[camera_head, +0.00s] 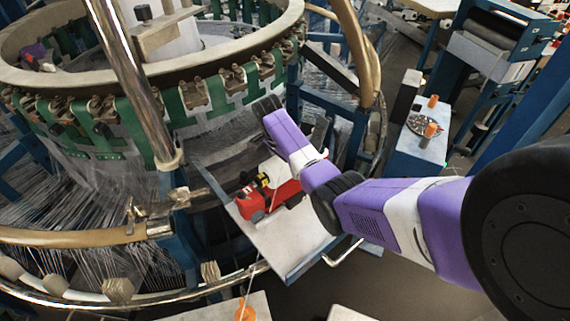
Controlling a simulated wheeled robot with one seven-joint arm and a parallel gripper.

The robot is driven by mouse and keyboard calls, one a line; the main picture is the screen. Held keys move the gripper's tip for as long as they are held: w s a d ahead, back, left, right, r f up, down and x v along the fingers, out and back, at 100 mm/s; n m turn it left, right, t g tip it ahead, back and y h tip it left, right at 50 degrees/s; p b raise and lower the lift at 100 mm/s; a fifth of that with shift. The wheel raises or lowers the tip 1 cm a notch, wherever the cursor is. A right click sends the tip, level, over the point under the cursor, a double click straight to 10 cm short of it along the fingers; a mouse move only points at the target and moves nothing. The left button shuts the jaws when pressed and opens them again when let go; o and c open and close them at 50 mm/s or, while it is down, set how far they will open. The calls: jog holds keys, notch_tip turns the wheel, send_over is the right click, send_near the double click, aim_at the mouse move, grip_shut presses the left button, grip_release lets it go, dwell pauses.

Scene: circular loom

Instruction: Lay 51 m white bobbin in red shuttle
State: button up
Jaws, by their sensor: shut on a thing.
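The red shuttle (284,192) lies on a pale grey tray (296,242) beside the loom. A small white shape (273,171) shows at the shuttle's upper side, against my purple arm link. I cannot tell whether it is the white bobbin or part of something else. My arm reaches in from the right, over the tray and shuttle. My gripper's fingers cannot be made out behind the arm, so their hold is hidden.
The circular loom with green ring plates (140,122) fills the left. A steel post (128,75) and curved rail stand close to the tray. A blue stand (420,152) with orange-topped spools is behind at right. An orange cone (245,312) is at the front edge.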

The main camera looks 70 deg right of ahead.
jog(key=b, duration=0.3)
send_over(285, 186)
jog(key=shift+w+a+x, duration=0.15)
jog(key=shift+x, duration=0.85)
jog(key=shift+w+a+x, duration=0.15)
jog(key=shift+x, duration=0.85)
jog(key=shift+b+x, duration=0.6)
jog(key=shift+x, duration=0.65)
jog(key=o, duration=1.9)
jog(key=shift+w+a, duration=0.2)
jog(key=shift+f, duration=0.1)
jog(key=shift+v, duration=3.9)
